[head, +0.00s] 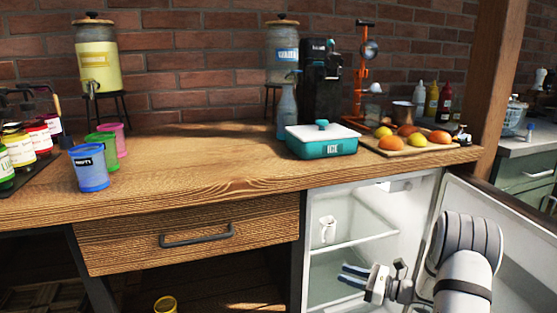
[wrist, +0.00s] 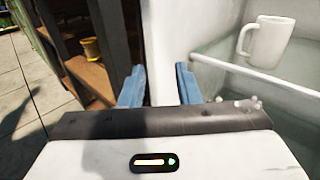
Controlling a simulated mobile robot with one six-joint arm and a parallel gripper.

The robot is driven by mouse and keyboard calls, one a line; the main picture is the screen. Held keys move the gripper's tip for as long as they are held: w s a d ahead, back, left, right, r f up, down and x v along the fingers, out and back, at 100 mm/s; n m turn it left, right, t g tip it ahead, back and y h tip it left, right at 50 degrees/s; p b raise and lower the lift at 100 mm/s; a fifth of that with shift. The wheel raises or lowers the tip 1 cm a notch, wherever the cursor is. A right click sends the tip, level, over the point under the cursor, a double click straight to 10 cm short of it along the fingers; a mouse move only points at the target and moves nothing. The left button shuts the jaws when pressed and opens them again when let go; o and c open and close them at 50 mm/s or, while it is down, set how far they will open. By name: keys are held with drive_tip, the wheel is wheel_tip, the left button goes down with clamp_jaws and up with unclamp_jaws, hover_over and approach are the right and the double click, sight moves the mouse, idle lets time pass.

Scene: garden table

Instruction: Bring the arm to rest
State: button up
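My gripper (head: 357,275) is in front of the open fridge at the lower right of the head view. Its two blue fingers are apart with nothing between them. In the wrist view my gripper (wrist: 158,86) also shows open and empty, facing the fridge's side wall edge. A white mug (head: 327,229) stands on a shelf inside the fridge. The mug (wrist: 266,42) is at the upper right of the wrist view, apart from the fingers.
The fridge door (head: 515,250) stands open at the right, close to my arm. The wooden counter (head: 220,170) holds cups, a teal box (head: 322,140) and a board of fruit. A closed drawer (head: 190,235) is left of the fridge. A yellow pot (head: 165,304) sits below.

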drive_tip(key=s+a+r+n+g+h+p, duration=0.25)
drive_tip(key=s+a+r+n+p, duration=0.2)
drive_tip(key=r, duration=0.35)
drive_tip(key=s+a+r+n+g+h+p, duration=0.1)
drive_tip(key=s+a+r+n+g+p, duration=0.35)
drive_tip(key=r, duration=0.45)
drive_tip(key=s+a+r+n+g+h+p, duration=0.2)
drive_tip(key=s+r+n+p, duration=0.1)
drive_tip(key=s+r+p, duration=0.4)
drive_tip(key=s+d+r+n+t+h+p, duration=0.1)
drive_tip(key=s+r+n+h+p, duration=0.4)
drive_tip(key=r, duration=0.5)
drive_tip(key=s+d+r+n+t+h+p, duration=0.2)
drive_tip(key=s+d+r+n+h+p, duration=0.2)
drive_tip(key=s+r+p, duration=0.6)
drive_tip(key=s+r+n+h, duration=0.1)
drive_tip(key=n, duration=0.1)
drive_tip(key=shift+s+r+n, duration=0.25)
drive_tip(key=shift+n, duration=0.05)
